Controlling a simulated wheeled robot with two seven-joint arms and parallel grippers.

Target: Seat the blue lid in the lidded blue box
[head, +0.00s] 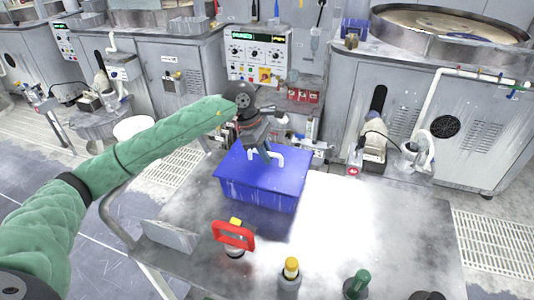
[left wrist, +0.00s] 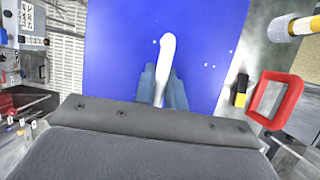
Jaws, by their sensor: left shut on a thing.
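The blue lid (head: 240,167) is a flat blue plate with a white handle (head: 279,155) on top. It lies over the blue box (head: 255,192), whose front wall shows below it. My left gripper (head: 264,152) comes down from above and is shut on the white handle. In the left wrist view the fingertips (left wrist: 165,88) close around the near end of the handle (left wrist: 167,48), and the blue lid (left wrist: 115,55) fills the middle. The box is hidden there. My right gripper is out of view.
The box stands on a grey metal table (head: 385,225). A red square frame (head: 233,236), a yellow-capped bottle (head: 290,272) and a green-topped one (head: 357,284) stand near the front. A grey plate (head: 171,236) is at the left edge. The table right of the box is clear.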

